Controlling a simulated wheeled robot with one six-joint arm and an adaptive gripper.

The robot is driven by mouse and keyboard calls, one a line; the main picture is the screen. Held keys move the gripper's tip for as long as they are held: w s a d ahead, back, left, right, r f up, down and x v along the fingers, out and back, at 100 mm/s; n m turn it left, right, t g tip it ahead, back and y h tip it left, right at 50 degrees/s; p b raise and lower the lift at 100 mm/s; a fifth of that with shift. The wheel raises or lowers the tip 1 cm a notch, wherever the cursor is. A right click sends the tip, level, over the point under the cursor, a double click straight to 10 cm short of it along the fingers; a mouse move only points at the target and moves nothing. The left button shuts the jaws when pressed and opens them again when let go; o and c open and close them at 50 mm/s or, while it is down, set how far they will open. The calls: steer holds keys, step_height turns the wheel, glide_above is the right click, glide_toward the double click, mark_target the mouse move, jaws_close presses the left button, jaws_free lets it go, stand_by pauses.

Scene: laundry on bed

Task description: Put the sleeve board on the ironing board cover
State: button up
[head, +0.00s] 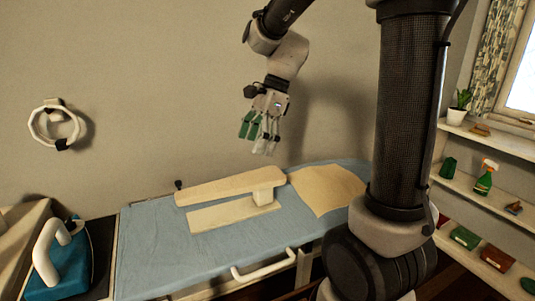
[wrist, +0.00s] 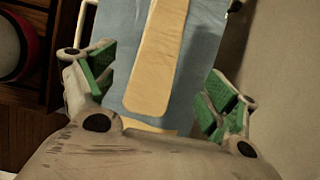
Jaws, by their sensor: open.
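The sleeve board (head: 225,187) is a pale wooden plank joined by a block at its right end to a flat base. It stands upright on a blue fabric-covered surface (head: 150,245). A flat beige cloth (head: 330,188) lies to its right on the same surface. I cannot tell whether the blue fabric or the beige cloth is the ironing board cover. My gripper (head: 259,138) is open and empty, above the sleeve board's right part. In the wrist view the sleeve board (wrist: 158,60) shows between the spread green-padded fingers, apart from them.
A teal iron (head: 60,262) stands at the left. A white handle rail (head: 264,268) runs along the front edge. Shelves at the right hold a plant (head: 460,107), a spray bottle (head: 485,178) and small items. A white ring fixture (head: 53,125) is on the wall.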

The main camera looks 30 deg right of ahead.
steer(key=s+d+r+n+t+h, duration=0.1)
steer(key=s+d+n+t+h, duration=0.1)
steer(key=s+d+n, duration=0.3)
steer(key=s+d+r+n+t+h, duration=0.1)
steer(key=s+d+n, duration=0.4)
steer(key=s+n, duration=0.8)
steer(key=shift+s+d+r+t+h, duration=0.15)
steer(key=shift+s+r+t+h, duration=0.3)
steer(key=shift+t+h, duration=0.2)
